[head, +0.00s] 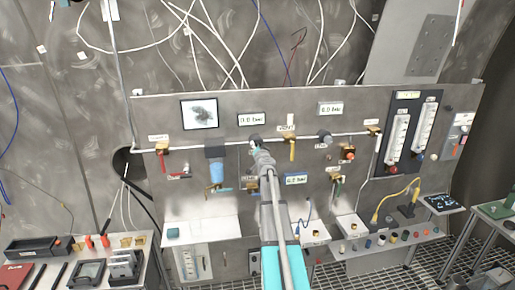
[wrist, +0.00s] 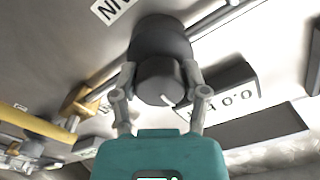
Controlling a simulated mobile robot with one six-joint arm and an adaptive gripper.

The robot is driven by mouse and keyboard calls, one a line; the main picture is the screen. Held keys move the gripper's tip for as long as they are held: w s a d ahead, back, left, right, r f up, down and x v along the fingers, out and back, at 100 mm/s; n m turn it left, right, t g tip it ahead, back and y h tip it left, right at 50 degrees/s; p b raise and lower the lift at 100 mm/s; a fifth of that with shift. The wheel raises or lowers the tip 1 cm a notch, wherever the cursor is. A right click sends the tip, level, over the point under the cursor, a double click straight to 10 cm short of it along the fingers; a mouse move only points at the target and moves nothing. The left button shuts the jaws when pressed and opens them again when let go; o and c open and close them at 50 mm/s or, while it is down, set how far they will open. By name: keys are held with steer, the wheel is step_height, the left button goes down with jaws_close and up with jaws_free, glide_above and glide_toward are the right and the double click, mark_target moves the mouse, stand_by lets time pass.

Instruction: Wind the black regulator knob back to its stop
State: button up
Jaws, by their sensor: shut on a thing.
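The black regulator knob (wrist: 160,82) is in the middle of the wrist view, with a short white mark on its front face. It sits on a wider dark round body (wrist: 160,38) at the panel. My gripper (wrist: 160,74) has one finger on each side of the knob and is shut on it. In the head view my gripper (head: 257,147) reaches the panel (head: 230,180) just below a small pressure display (head: 252,119). There my arm and gripper hide most of the knob.
A yellow-handled valve (head: 291,148) stands close on the right, and another dark round regulator (head: 325,136) is farther right. A blue filter bowl (head: 216,170) hangs to the left. A white pipe runs across the panel, and white shelves (head: 203,232) jut out below.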

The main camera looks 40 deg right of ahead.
steer(key=o, duration=1.1)
steer(key=shift+w, duration=0.1)
steer(key=shift+o, duration=0.2)
steer(key=v, duration=1.2)
